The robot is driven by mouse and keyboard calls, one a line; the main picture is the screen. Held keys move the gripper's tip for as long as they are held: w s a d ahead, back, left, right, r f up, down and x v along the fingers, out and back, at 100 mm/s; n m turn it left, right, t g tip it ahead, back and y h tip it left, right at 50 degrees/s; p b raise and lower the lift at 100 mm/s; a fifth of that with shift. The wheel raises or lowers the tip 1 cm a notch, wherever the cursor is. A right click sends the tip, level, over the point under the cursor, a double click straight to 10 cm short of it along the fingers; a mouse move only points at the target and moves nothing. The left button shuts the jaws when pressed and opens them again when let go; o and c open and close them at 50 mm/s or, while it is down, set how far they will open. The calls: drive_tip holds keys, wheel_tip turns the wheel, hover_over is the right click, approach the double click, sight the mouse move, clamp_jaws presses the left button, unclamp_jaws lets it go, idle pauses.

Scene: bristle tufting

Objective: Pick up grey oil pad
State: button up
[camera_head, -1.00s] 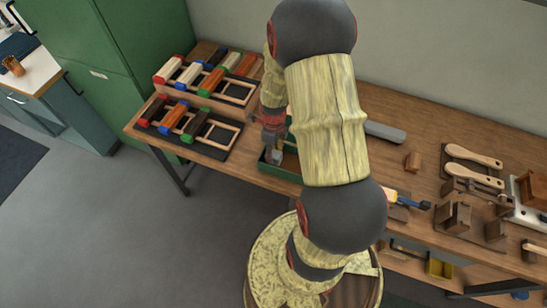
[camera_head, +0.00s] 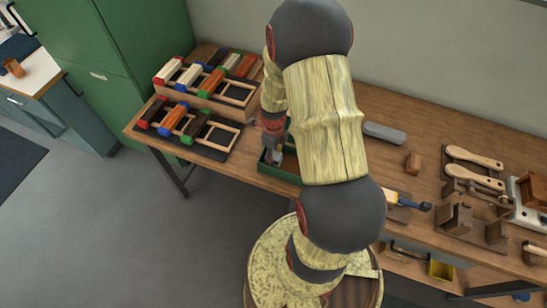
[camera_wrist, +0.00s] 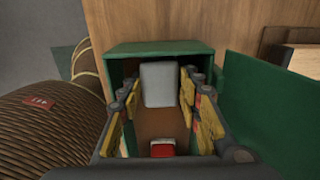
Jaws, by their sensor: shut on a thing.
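The grey oil pad (camera_wrist: 159,84) is a pale grey block in a green-walled box (camera_wrist: 150,47) in the wrist view. My gripper (camera_wrist: 160,100) has one yellow-padded finger on each side of the pad, and is shut on it. In the head view my gripper (camera_head: 273,157) reaches down into the green box (camera_head: 288,172) near the bench's front edge. My arm hides part of that box, and the pad is not clear there. I cannot tell whether the pad is off the box floor.
A red-topped piece (camera_wrist: 162,150) shows low between the fingers. Wooden racks with coloured blocks (camera_head: 200,75) stand left of the box on the bench. A grey bar (camera_head: 384,132) and wooden brushes (camera_head: 473,156) lie to the right. A green panel (camera_wrist: 255,105) is close to my gripper's right.

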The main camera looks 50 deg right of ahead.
drive_tip(key=shift+r, duration=0.1)
drive_tip(key=shift+r, duration=0.55)
wheel_tip(320, 180, up, 2)
drive_tip(key=shift+s+r+p, duration=0.1)
drive_tip(key=shift+r+p, duration=0.15)
drive_tip(key=shift+p, duration=0.4)
drive_tip(key=shift+s+a+r+p, duration=0.55)
drive_tip(key=shift+s+r, duration=1)
drive_tip(key=shift+s, duration=0.7)
drive_tip(key=shift+s+a+r+p, duration=0.5)
drive_tip(key=shift+s+r, duration=1.05)
drive_tip(key=shift+s, duration=0.7)
drive_tip(key=shift+s+a+r+p, duration=0.55)
drive_tip(key=shift+s+r, duration=1)
drive_tip(key=shift+s, duration=0.7)
drive_tip(key=o, duration=0.6)
drive_tip(key=c, duration=0.4)
